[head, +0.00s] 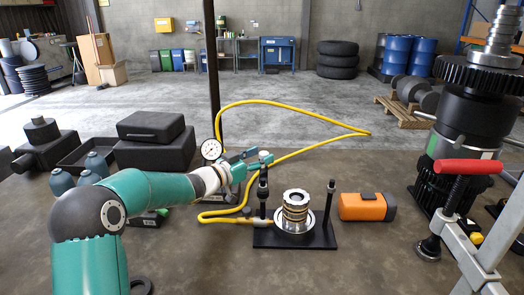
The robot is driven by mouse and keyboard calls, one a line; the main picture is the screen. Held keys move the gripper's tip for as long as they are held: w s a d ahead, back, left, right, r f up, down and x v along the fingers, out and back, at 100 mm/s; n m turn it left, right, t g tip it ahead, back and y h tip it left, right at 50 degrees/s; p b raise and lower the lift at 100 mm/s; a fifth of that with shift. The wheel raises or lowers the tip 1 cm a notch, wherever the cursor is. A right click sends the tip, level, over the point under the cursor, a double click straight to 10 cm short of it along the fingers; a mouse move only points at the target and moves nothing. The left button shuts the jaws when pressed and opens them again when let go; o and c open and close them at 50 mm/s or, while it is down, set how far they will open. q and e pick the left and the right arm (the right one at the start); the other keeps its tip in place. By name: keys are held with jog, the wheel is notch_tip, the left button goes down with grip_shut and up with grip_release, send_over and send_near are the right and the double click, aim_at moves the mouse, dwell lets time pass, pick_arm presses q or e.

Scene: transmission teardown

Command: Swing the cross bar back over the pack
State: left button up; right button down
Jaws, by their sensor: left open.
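The pack (295,211), a stack of dark and brass-coloured rings, stands upright on a silver seat on a black press base (293,241). A black post (329,206) rises at its right, with nothing spanning to it. The left post (263,194) has a thicker black top. My left gripper (262,160), teal, is open at the top of the left post; I cannot tell whether it touches. No bar lies over the pack. I cannot make out the cross bar clearly; it may be hidden by the gripper. My right gripper is not in view.
A yellow hose (300,104) loops behind the press, and a dial gauge (211,149) stands at its left. An orange canister (367,206) lies to the right. A red-handled clamp (468,167) and tall gear assembly (470,110) stand far right. Black cases (155,142) sit left.

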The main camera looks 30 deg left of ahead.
pick_arm(q)
jog(key=shift+x, duration=1)
grip_shut()
